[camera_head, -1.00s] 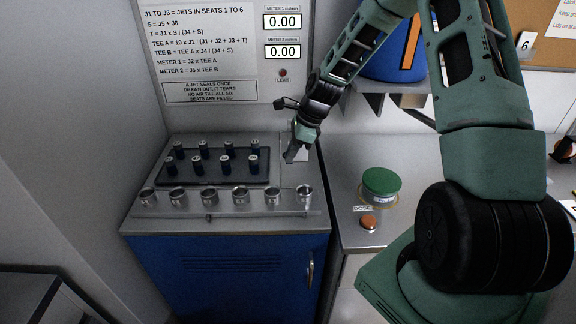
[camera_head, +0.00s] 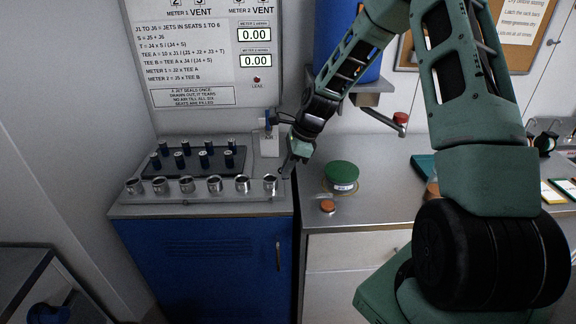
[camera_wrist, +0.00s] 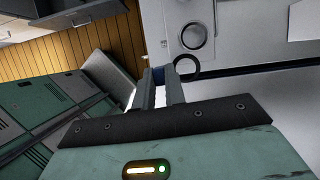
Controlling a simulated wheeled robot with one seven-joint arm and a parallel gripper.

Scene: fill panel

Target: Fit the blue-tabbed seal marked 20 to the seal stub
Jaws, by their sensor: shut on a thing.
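In the wrist view my gripper (camera_wrist: 160,86) is shut on a dark ring-shaped seal (camera_wrist: 197,66), with blue showing where the fingers meet it. The number 20 cannot be read. The ring hangs just beside a round metal fitting with a dark centre (camera_wrist: 194,36); the two look apart, but their height difference cannot be told. In the head view my gripper (camera_head: 288,168) is low at the right end of the row of metal cups, by the rightmost cup (camera_head: 270,182). The seal is too small to make out there. I cannot tell for sure which fitting is the seal stub.
A dark tray (camera_head: 232,162) of several blue-bodied jets stands behind the cups. A blue fitting (camera_head: 268,118) rises behind my gripper.

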